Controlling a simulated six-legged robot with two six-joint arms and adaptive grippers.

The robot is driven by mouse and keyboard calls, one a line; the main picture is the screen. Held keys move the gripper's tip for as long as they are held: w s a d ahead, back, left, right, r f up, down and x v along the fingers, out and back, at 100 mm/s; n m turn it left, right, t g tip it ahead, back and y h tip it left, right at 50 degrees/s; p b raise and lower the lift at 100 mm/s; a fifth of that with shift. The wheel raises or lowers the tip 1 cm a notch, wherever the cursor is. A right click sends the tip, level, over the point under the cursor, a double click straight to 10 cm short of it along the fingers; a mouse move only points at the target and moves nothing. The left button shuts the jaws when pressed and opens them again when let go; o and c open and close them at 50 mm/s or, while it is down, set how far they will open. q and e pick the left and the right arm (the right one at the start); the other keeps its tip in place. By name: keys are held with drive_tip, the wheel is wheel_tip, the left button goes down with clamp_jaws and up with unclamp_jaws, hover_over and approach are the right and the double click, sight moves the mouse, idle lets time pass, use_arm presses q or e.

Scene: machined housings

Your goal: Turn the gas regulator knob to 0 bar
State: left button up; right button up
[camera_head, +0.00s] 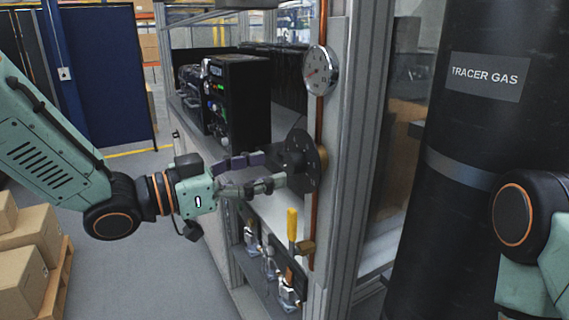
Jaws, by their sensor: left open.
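The gas regulator knob (304,161) is a dark round disc on the copper pipe at the cabinet's front post. A white round pressure gauge (320,70) sits above it on the same pipe; its reading is too small to make out. My left gripper (272,172) comes in from the left, open, with its fingers pointing right at the knob. The fingertips are at the knob's left edge, and I cannot tell whether they touch it. My right arm shows at the right edge, but its gripper is out of view.
A yellow-handled valve (292,224) stands below the knob, with metal fittings (287,293) under it. A black instrument (238,100) stands on the shelf behind my left gripper. A black tracer gas cylinder (440,225) stands right. Cardboard boxes (22,280) lie lower left.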

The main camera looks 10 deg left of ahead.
sight(288, 163)
use_arm(q)
drive_tip(key=shift+p+x, duration=0.35)
drive_tip(key=shift+x, duration=2)
drive_tip(key=c, duration=1.2)
drive_tip(key=shift+r+n+p, duration=0.1)
drive_tip(key=shift+n+p, duration=0.4)
drive_tip(key=shift+p, duration=0.2)
